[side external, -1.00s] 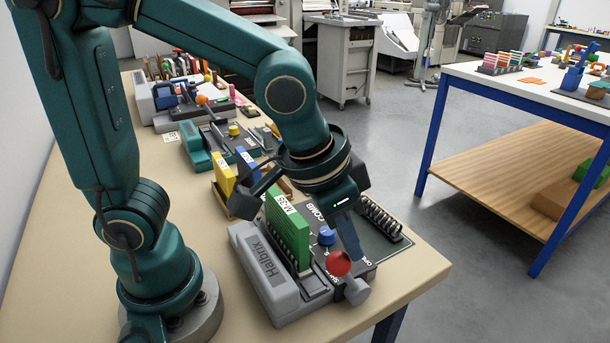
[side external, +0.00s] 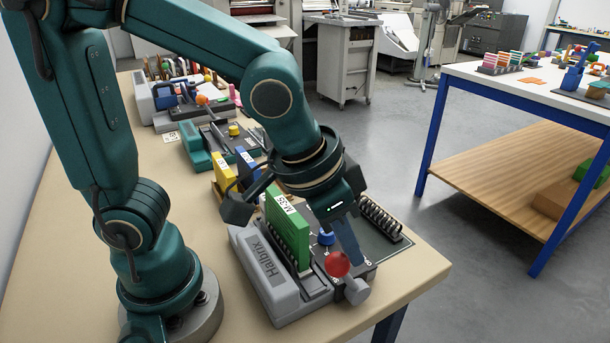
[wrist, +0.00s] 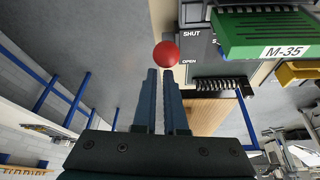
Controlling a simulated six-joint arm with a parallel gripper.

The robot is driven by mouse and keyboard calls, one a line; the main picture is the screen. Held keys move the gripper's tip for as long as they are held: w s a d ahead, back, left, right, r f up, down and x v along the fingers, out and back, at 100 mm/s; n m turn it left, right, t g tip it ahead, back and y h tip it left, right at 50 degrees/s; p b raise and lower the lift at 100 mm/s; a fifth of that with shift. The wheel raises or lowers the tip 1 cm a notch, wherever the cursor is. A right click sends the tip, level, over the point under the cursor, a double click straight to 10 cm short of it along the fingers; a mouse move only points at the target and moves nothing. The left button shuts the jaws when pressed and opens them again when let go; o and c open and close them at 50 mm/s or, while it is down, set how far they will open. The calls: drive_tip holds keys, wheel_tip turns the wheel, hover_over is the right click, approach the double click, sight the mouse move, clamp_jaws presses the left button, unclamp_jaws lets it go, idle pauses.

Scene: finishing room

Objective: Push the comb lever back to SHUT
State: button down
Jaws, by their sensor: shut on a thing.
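The comb lever's red ball knob (side external: 338,264) stands at the front right of the grey Halbrix machine (side external: 268,270). In the wrist view the red knob (wrist: 166,54) sits at my fingertips, level with a spot between the SHUT and OPEN labels and nearer OPEN. My gripper (side external: 354,258) is shut on the lever at its knob; it also shows in the wrist view (wrist: 162,72), its fingers close together. The exact contact is partly hidden. A green block marked M-35 (side external: 287,228) stands upright in the machine, left of my fingers.
A small blue knob (side external: 327,238) is close behind the red one. Yellow (side external: 223,176) and blue (side external: 248,165) blocks stand behind the machine. The bench's front right corner is bare.

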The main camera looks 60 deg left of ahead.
drive_tip(key=s+v, duration=0.1)
drive_tip(key=v, duration=0.8)
drive_tip(key=shift+s+d+f, duration=0.2)
drive_tip(key=shift+s+d, duration=0.25)
